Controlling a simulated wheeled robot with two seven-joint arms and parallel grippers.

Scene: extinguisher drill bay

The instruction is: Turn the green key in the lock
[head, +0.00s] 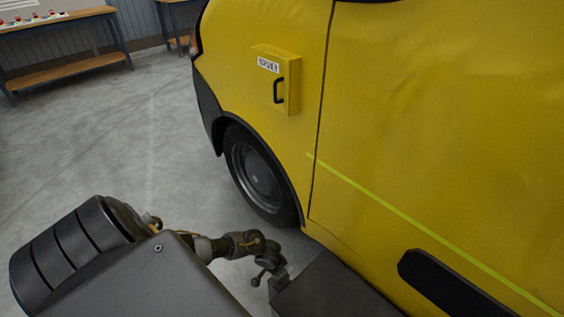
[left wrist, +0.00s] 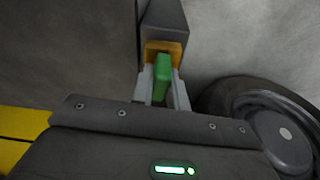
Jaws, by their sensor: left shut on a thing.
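In the left wrist view, a green key (left wrist: 162,70) stands between the two pale fingers of my left gripper (left wrist: 161,88). The gripper is shut on it. The key's far end meets an orange-brown lock face (left wrist: 176,46) on the end of a dark grey block (left wrist: 164,16). I cannot tell how deep the key sits in the lock. In the head view my left arm reaches in low beside the yellow vehicle, and neither the key nor the lock can be made out there. My right gripper is in neither view.
The yellow vehicle (head: 430,110) fills the right side, with a black wheel (head: 255,172) near my arm; a wheel also shows in the left wrist view (left wrist: 275,128). A yellow box with a black handle (head: 290,95) is on its side. A wooden bench (head: 60,73) stands far left. Grey floor between is clear.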

